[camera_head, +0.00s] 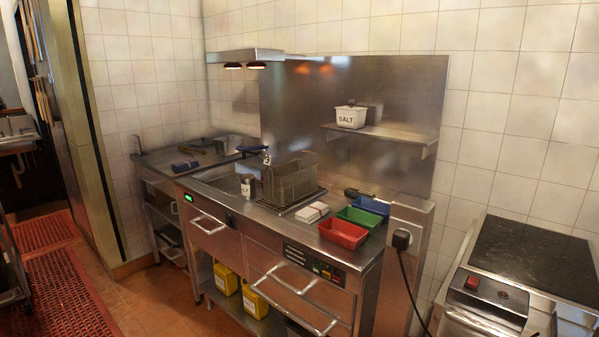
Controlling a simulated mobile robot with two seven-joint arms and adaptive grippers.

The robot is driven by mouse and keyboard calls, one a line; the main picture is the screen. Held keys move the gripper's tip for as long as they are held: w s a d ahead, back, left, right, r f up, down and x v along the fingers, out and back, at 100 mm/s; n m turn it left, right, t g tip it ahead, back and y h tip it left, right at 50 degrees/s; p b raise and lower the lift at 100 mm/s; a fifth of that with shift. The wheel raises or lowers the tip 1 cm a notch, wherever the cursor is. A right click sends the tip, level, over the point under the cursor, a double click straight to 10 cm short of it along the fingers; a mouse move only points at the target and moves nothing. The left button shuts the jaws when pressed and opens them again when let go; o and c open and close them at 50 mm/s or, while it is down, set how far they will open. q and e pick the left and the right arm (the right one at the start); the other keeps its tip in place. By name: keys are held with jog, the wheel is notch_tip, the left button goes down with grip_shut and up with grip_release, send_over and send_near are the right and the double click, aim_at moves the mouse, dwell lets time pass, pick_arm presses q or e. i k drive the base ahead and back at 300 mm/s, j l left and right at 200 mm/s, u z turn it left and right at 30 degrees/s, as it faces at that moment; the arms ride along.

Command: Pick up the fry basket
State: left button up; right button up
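The fry basket (292,181) is a wire mesh basket standing upright at the middle of the steel fryer counter. It is over a dark recessed well or grate in the counter top, and its lower part is partly hidden. A dark handle-like piece (357,193) lies to its right near the back panel; I cannot tell whether it belongs to the basket. Neither of my grippers shows in the head view.
On the counter (262,219) are a small white-labelled container (247,187), a white stack (312,212), and red (342,232), green (359,217) and blue (372,205) trays. A grill (530,262) stands right.

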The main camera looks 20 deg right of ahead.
aim_at(285, 185)
jog(key=i+j+z, duration=0.2)
jog(key=i+z, duration=0.15)
jog(key=i, duration=0.2)
jog(key=i+j+z, duration=0.35)
jog(key=i, duration=0.2)
jog(key=i+j+z, duration=0.3)
jog(key=j, duration=0.25)
jog(key=i+j+z, duration=0.35)
jog(key=j, duration=0.4)
jog(key=j+z, duration=0.2)
jog(key=j, duration=0.3)
